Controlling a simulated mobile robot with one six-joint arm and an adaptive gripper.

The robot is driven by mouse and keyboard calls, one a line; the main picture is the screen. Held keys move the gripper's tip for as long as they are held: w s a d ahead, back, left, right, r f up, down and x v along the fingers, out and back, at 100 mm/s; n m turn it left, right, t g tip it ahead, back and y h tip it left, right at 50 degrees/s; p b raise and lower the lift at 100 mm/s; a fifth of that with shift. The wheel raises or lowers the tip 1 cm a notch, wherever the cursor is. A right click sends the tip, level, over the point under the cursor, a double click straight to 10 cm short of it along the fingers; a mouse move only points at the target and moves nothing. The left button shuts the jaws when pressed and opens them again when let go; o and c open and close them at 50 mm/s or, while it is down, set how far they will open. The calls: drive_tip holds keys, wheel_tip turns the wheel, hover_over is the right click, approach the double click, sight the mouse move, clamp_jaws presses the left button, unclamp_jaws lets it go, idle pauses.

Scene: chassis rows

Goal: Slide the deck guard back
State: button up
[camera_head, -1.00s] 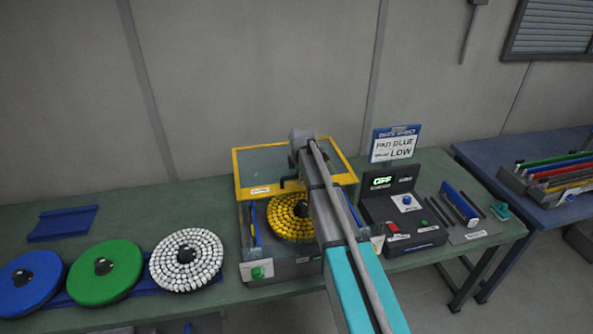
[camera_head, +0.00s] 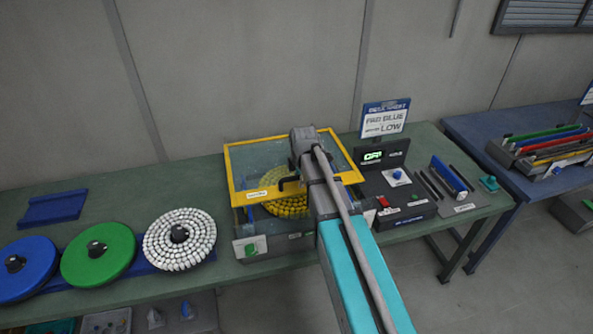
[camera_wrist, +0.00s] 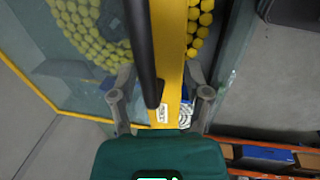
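The deck guard (camera_head: 236,170) is a clear panel in a yellow frame on top of the deck machine. It lies over much of the round yellow pad (camera_head: 292,208), whose front part shows uncovered. A black bar handle (camera_head: 288,184) stands on the guard's front rail; it also shows in the wrist view (camera_wrist: 144,45). My gripper (camera_wrist: 161,95) is open, its two fingers apart on either side of the yellow rail and the handle's near end. I cannot tell whether a finger touches the handle.
A control box (camera_head: 403,205) with a lit display stands right of the machine, beneath a sign (camera_head: 385,120). White (camera_head: 180,238), green (camera_head: 98,252) and blue (camera_head: 28,268) pads lie to the left. A second table (camera_head: 520,195) with coloured bars stands at right.

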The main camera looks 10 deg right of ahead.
drive_tip(key=shift+s+d, duration=0.1)
drive_tip(key=shift+s, duration=1.2)
drive_tip(key=shift+r, duration=0.1)
drive_tip(key=s+r+p, duration=0.3)
drive_tip(key=r+p, duration=1.2)
drive_tip(key=shift+d+r+p, duration=0.15)
drive_tip(key=shift+r+p, duration=0.1)
drive_tip(key=shift+p, duration=0.05)
idle(1.0)
idle(0.4)
drive_tip(key=shift+w+a+f+b, duration=0.2)
drive_tip(key=shift+w+f+b, duration=0.2)
drive_tip(key=shift+f+b, duration=0.15)
drive_tip(key=shift+w+a+f+b, duration=0.2)
drive_tip(key=shift+w+f+b, duration=0.2)
drive_tip(key=shift+f+b, duration=0.1)
drive_tip(key=shift+f, duration=0.2)
drive_tip(key=w+f+b, duration=0.1)
drive_tip(key=f+b, duration=0.7)
drive_tip(key=b, duration=0.1)
drive_tip(key=w+f+b, duration=0.1)
drive_tip(key=f+b, duration=0.3)
drive_tip(key=f, duration=0.1)
drive_tip(key=shift+w+a+f, duration=0.1)
drive_tip(key=shift+w, duration=0.2)
